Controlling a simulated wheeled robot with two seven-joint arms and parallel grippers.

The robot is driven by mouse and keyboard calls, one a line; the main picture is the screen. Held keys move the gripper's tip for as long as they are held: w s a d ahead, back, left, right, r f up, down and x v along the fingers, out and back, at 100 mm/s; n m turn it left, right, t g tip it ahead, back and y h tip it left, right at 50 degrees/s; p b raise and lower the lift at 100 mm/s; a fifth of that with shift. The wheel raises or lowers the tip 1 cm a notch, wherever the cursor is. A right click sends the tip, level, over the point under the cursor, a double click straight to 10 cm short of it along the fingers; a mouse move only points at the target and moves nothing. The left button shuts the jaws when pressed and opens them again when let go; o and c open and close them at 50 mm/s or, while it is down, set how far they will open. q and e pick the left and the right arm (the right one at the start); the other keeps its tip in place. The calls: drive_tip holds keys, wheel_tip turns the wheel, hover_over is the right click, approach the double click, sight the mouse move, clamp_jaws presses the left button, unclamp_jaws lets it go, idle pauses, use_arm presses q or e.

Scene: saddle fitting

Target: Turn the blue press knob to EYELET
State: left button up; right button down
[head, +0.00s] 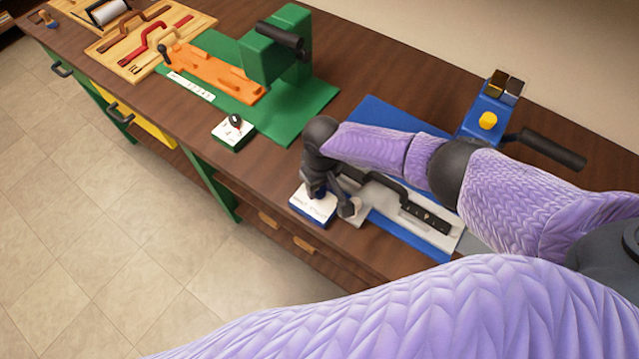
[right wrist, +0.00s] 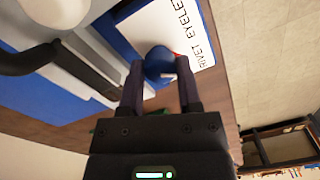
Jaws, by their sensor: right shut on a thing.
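The blue press knob (right wrist: 158,62) stands on a white dial plate (right wrist: 180,22) marked RIVET and EYELET, in the right wrist view. My right gripper (right wrist: 159,75) is shut on the knob, one finger on each side. A small red mark shows by the right-hand finger, partly hidden; I cannot tell which word the knob points to. In the head view my right gripper (head: 333,200) is over the blue-sided dial block (head: 312,207) at the bench's front edge, and it hides the knob. My left gripper is not in view.
The blue press (head: 488,121) with its black lever (head: 552,150) stands behind my right arm. A grey fixture (head: 385,203) lies beside the dial block. A green press (head: 280,55) with its own dial (head: 233,132) stands to the left, beyond clear bench.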

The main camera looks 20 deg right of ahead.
drive_tip(key=shift+n, duration=2)
drive_tip(key=n, duration=0.6)
drive_tip(key=shift+n, duration=1)
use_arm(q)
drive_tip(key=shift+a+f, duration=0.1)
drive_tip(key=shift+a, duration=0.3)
use_arm(e)
drive_tip(key=shift+n, duration=0.6)
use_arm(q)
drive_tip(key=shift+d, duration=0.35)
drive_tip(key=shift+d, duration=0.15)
use_arm(e)
drive_tip(key=shift+c, duration=1.5)
unclamp_jaws()
